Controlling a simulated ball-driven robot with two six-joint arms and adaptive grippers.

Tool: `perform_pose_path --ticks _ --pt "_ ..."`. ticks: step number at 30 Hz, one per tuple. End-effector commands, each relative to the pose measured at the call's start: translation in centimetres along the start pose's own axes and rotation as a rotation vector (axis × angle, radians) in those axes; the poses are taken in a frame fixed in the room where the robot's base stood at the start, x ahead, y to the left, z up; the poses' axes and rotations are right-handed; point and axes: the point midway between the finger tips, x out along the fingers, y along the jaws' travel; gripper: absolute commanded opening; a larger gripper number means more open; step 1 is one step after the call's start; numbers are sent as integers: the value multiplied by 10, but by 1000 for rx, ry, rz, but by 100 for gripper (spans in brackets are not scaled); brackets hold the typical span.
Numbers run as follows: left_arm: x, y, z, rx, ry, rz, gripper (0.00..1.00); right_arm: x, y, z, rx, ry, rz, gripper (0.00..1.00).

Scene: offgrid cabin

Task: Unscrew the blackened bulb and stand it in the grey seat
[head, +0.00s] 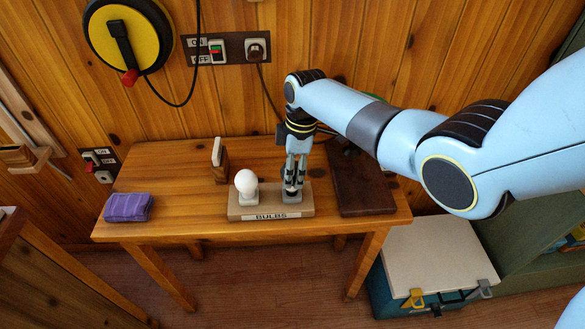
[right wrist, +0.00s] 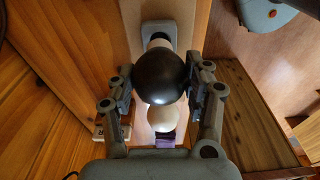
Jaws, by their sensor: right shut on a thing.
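The blackened bulb (right wrist: 160,77) is a dark round globe between the two fingers of my right gripper (head: 292,183), which is shut on it. In the right wrist view its pale neck points away toward the grey seat (right wrist: 158,29). In the head view the fingers reach down over the right end of the wooden rack marked BULBS (head: 252,211), and the grey seat (head: 292,198) shows just below them. I cannot tell whether the neck is inside the seat or just above it. A white bulb (head: 246,181) stands upright at the rack's left. My left gripper is out of view.
A purple folded cloth (head: 128,207) lies at the table's left end. A small wooden stand with a pale card (head: 219,160) is behind the rack. A dark brown board (head: 362,190) lies right of the rack, partly behind my arm.

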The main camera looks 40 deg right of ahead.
Motion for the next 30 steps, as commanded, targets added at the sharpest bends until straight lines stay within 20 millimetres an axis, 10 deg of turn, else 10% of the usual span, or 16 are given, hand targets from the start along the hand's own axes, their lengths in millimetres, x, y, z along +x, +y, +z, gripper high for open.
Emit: perform_pose_path --ticks 26,30 --pt "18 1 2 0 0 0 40 23 0 2 0 0 0 41" --pt "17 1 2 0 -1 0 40 21 0 2 0 0 0 69"
